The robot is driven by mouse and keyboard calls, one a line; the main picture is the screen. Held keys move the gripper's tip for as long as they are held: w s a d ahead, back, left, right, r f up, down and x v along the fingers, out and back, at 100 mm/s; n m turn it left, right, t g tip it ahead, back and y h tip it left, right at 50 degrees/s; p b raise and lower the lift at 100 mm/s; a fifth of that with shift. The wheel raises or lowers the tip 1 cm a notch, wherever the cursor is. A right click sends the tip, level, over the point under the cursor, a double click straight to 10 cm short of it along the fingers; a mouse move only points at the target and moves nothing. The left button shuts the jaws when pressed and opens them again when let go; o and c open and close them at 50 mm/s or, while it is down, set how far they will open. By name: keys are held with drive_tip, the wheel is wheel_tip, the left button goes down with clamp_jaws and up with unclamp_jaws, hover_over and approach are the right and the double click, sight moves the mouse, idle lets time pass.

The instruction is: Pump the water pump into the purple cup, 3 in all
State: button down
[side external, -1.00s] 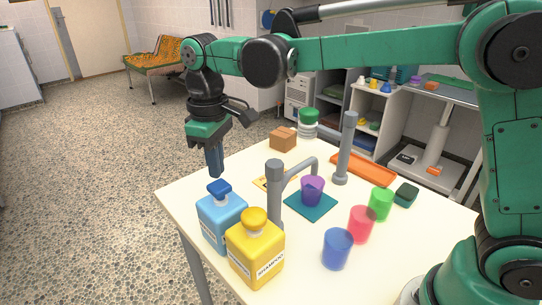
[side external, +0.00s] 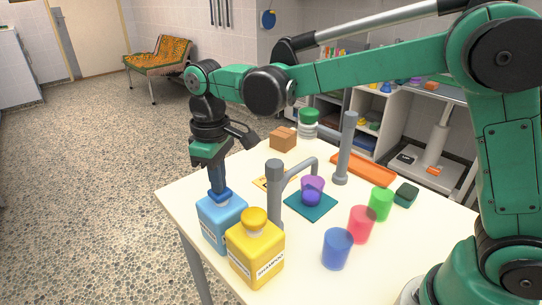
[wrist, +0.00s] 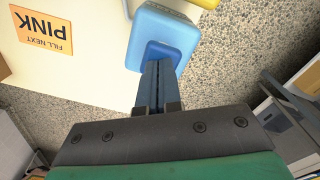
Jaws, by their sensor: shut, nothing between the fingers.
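A light-blue pump bottle (side external: 222,222) with a dark-blue head stands at the table's left corner; its label is too small to read. My gripper (side external: 218,190) is shut and empty, its fingertips pointing down on the blue pump head. The wrist view also shows the fingers (wrist: 159,66) against the pump head (wrist: 164,50); the exact contact is hidden. The translucent purple cup (side external: 313,183) stands upright on a teal mat (side external: 311,212) below a grey spout (side external: 302,167). A rounded blue shape shows inside the cup.
A yellow shampoo pump bottle (side external: 255,250) stands close beside the blue one. Blue (side external: 337,250), pink (side external: 361,225) and green (side external: 381,204) cups stand to the right. A card (wrist: 42,32) reads "FILL NEXT PINK". A grey post (side external: 345,150) rises behind.

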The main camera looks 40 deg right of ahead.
idle(0.3)
drive_tip(key=shift+r, duration=1.6)
drive_tip(key=shift+f, duration=0.1)
drive_tip(key=shift+f, duration=1.6)
drive_tip(key=shift+r, duration=1.7)
drive_tip(key=shift+f, duration=0.1)
